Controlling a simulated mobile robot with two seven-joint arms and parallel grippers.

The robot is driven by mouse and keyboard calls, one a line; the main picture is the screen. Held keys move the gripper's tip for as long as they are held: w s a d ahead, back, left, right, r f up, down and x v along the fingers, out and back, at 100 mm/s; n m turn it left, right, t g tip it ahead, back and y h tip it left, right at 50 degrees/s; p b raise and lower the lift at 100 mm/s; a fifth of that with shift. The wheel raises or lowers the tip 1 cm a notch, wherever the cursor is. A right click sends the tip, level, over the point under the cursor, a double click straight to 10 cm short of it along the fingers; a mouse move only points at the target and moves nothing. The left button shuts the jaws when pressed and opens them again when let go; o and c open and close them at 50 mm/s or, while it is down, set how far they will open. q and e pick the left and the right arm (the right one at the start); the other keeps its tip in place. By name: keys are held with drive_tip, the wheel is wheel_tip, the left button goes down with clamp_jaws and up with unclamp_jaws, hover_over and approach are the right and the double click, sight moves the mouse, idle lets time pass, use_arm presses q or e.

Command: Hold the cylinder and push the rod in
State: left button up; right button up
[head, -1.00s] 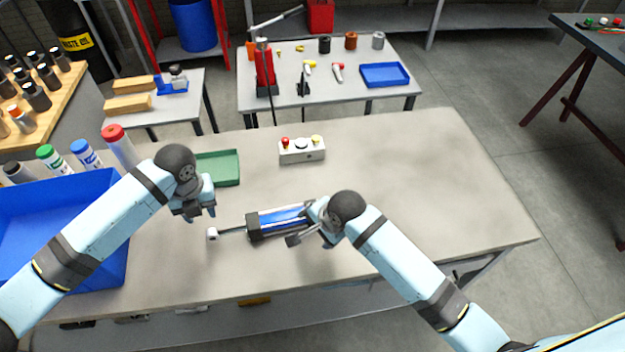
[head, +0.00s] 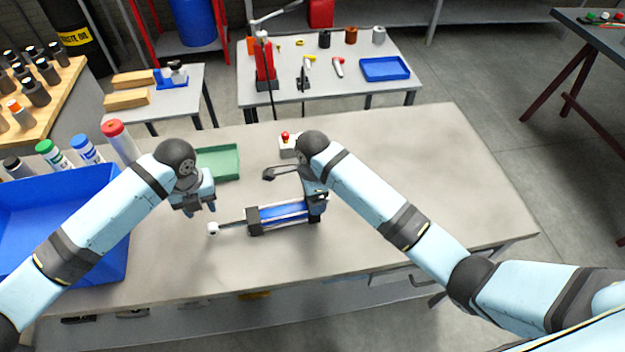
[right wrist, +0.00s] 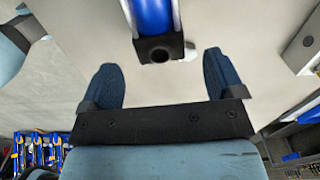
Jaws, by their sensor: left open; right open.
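The cylinder (head: 283,213) has a blue barrel between dark end blocks and lies on the workbench. Its thin rod sticks out to the left and ends in a pale eye (head: 213,228). My left gripper (head: 200,208) is open and empty, just above and left of the rod's end. My right gripper (head: 296,190) is open at the cylinder's right end and partly hides it. In the right wrist view the dark end cap (right wrist: 158,48) lies ahead, between the two spread fingertips (right wrist: 160,65), with gaps on both sides.
A white button box (head: 288,146) stands behind, partly hidden by my right arm. A green tray (head: 218,162) lies behind my left gripper. A blue bin (head: 60,235) and several capped bottles stand at the left. The bench's right side (head: 440,180) is clear.

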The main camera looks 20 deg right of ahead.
wheel_tip(320, 180, down, 7)
idle(0.3)
clamp_jaws()
drive_tip(key=c, duration=0.9)
unclamp_jaws()
drive_tip(key=c, duration=0.5)
drive_tip(key=shift+o, duration=0.2)
